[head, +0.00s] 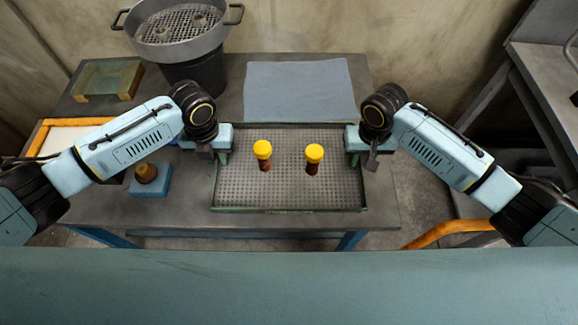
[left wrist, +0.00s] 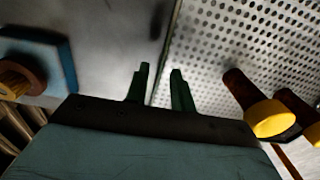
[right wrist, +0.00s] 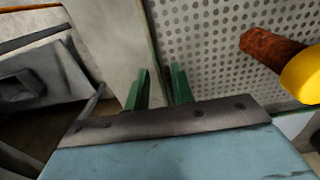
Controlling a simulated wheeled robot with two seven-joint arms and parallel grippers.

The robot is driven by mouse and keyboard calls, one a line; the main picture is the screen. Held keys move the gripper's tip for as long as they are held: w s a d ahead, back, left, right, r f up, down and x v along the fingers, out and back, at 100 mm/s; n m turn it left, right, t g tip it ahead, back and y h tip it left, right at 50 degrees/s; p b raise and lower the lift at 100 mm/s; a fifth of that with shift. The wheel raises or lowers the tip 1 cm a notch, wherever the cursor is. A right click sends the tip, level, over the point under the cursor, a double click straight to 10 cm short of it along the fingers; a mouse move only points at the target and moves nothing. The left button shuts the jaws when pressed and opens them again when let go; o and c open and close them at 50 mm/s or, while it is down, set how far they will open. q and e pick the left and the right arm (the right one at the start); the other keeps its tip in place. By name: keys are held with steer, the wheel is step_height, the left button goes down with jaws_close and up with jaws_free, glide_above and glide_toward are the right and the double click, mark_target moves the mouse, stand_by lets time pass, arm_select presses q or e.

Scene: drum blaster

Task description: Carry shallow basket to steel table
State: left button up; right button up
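The shallow basket (head: 240,192) is a perforated metal tray with a low greenish rim, lying level on a grey table. Two brown bottles with yellow caps, one left (head: 262,150) and one right (head: 314,153), stand in it. My left gripper (head: 222,156) is at the basket's left rim. In the left wrist view its green fingers (left wrist: 159,72) are apart, one on each side of the rim. My right gripper (head: 356,158) is at the right rim. In the right wrist view its fingers (right wrist: 161,72) also stand apart with the rim between them. Contact with the rim cannot be told.
The grey table (head: 300,218) also holds a grey sheet (head: 300,88), a large pot (head: 180,50) on a black stand, a small tray (head: 108,80) and a blue block (head: 152,186) with a brown-orange piece. Another grey metal table (head: 545,75) stands right, across a floor gap.

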steer(key=shift+r, duration=0.1)
arm_select(q)
step_height(320, 180, up, 11)
arm_select(e)
step_height(320, 180, up, 12)
stand_by(0.5)
stand_by(0.5)
